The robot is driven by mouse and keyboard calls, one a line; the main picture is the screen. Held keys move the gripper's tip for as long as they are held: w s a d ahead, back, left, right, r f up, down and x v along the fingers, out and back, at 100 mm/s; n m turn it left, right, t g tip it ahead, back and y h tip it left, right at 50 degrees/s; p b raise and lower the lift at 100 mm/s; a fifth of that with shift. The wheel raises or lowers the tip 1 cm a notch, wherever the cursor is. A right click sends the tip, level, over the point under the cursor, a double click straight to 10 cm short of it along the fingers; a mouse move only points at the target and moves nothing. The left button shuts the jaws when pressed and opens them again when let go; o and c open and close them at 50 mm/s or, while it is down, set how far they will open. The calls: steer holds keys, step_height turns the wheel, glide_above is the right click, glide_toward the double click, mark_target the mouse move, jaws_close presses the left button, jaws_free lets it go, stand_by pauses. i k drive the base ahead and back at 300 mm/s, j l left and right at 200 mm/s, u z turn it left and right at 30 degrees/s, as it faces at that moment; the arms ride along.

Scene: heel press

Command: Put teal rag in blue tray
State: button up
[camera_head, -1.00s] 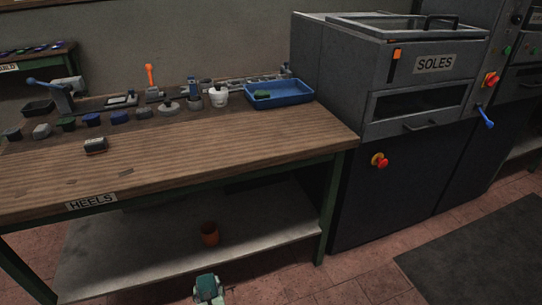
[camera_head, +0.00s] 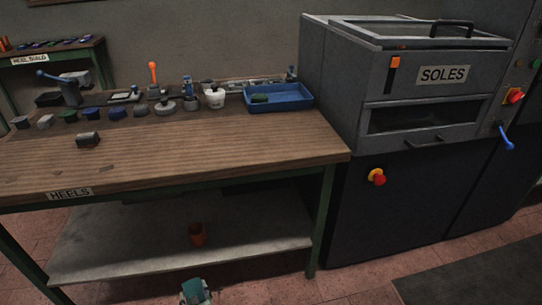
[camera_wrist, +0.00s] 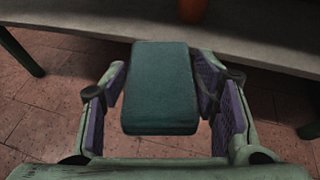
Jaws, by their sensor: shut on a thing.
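The teal rag (camera_wrist: 160,88) is a folded block held between the purple-padded fingers of my gripper (camera_wrist: 163,105) in the wrist view. In the head view the teal rag (camera_head: 194,290) shows at the bottom edge, in front of the bench, with my gripper (camera_head: 196,298) mostly cut off by the frame. My gripper is shut on the rag, low and clear of the bench's lower shelf. The blue tray (camera_head: 282,107) sits at the back right of the bench top, with a small dark green item (camera_head: 260,98) inside at its left.
The wooden bench (camera_head: 200,160) marked HEELS has tools and several small blocks along its back; its front is mostly clear. The grey SOLES machine (camera_head: 420,100) stands right of the bench.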

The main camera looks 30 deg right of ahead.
mark_target(277, 98)
steer(key=l+u, duration=0.15)
steer(key=l, duration=0.25)
steer(key=k+l+u, duration=0.2)
steer(key=l, duration=0.2)
steer(key=l+u, duration=0.15)
steer(key=l, duration=0.2)
steer(key=k+l+u, duration=0.2)
steer(key=l, duration=0.2)
steer(key=l+u, duration=0.15)
steer(key=l, duration=0.2)
steer(key=k+l+u, duration=0.15)
steer(key=l, duration=0.15)
steer(key=l+u, duration=0.15)
steer(key=l, duration=0.2)
steer(key=k+l+u, duration=0.15)
steer(key=k+l, duration=0.05)
steer(key=l, duration=0.05)
